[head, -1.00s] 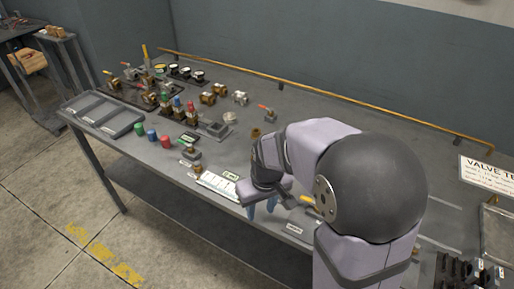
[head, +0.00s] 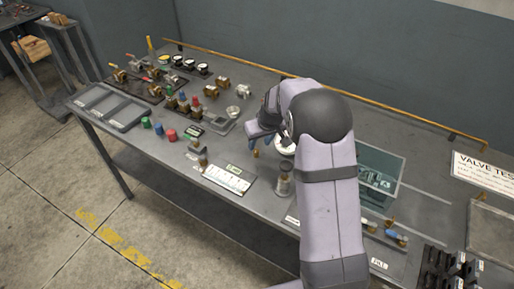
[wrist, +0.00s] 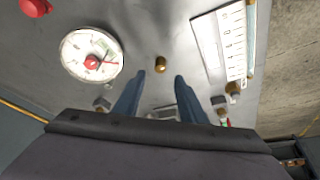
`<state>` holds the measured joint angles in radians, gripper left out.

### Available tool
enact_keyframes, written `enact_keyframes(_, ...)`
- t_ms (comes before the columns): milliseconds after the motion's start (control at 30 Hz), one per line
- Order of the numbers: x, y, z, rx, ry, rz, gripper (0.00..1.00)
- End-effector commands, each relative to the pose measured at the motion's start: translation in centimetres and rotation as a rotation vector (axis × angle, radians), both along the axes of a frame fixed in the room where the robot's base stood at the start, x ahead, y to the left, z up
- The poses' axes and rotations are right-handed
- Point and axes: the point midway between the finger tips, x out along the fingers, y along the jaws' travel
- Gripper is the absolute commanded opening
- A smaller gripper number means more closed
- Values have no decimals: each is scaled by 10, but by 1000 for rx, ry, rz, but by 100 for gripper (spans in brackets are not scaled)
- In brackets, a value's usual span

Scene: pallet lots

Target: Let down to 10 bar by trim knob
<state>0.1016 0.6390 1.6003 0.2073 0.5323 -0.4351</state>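My gripper (wrist: 160,76) is open and empty, its two blue fingers pointing down toward the bench. A small brass knob (wrist: 160,63) shows just beyond the gap between the fingertips; it appears apart from them. It also shows in the head view (head: 255,153). A round white pressure gauge (wrist: 91,54) with a red hub lies left of the knob in the wrist view. Its scale is too small to read. In the head view the gauge (head: 286,148) is partly hidden by my arm. I cannot tell for certain that this brass knob is the trim knob.
A white scale card (head: 229,178) lies near the front edge. A clear tank (head: 382,165) stands right of my arm. Several coloured caps (head: 169,135), valves and a grey tray (head: 108,103) fill the left side. A yellow rail (head: 330,92) runs along the back.

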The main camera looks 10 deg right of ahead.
Motion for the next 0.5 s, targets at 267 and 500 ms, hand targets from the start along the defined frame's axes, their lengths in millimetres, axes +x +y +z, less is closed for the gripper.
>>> enact_keyframes(267,11,3,-30,0,3,1,37)
enact_keyframes(500,20,4,-49,0,1,0,37)
